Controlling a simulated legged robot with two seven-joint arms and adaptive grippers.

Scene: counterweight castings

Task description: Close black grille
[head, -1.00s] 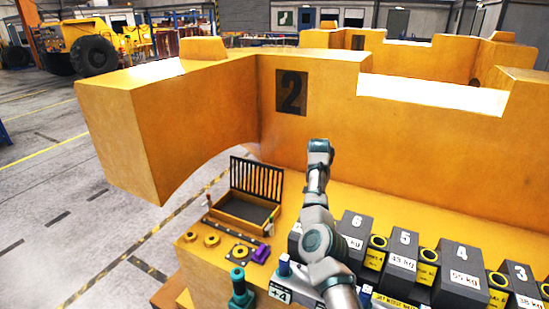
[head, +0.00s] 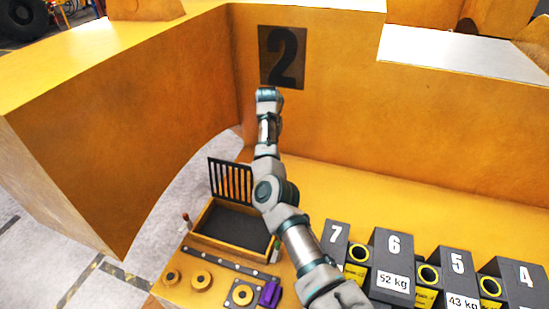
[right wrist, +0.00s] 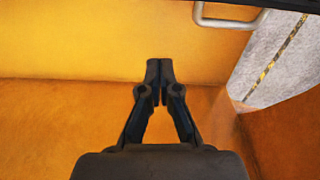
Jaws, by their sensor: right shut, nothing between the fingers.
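The black grille (head: 231,181) stands raised, hinged open at the back of a shallow yellow box with a dark floor (head: 232,226). My right arm comes in from the lower right and crosses in front of the box's right side. Its far end is up near the number 2 plate, to the right of and above the grille; the fingers are hidden in the head view. In the right wrist view my right gripper (right wrist: 160,70) is shut and empty. A metal U-shaped handle (right wrist: 230,22) lies beyond it at the upper right, apart from the fingertips. My left gripper is out of view.
Yellow casting walls with a number 2 plate (head: 283,57) rise behind and left. Several numbered dark weights (head: 392,262) stand at the right. Round yellow knobs (head: 201,281) and a purple piece (head: 269,293) lie in front of the box. Floor shows at the left.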

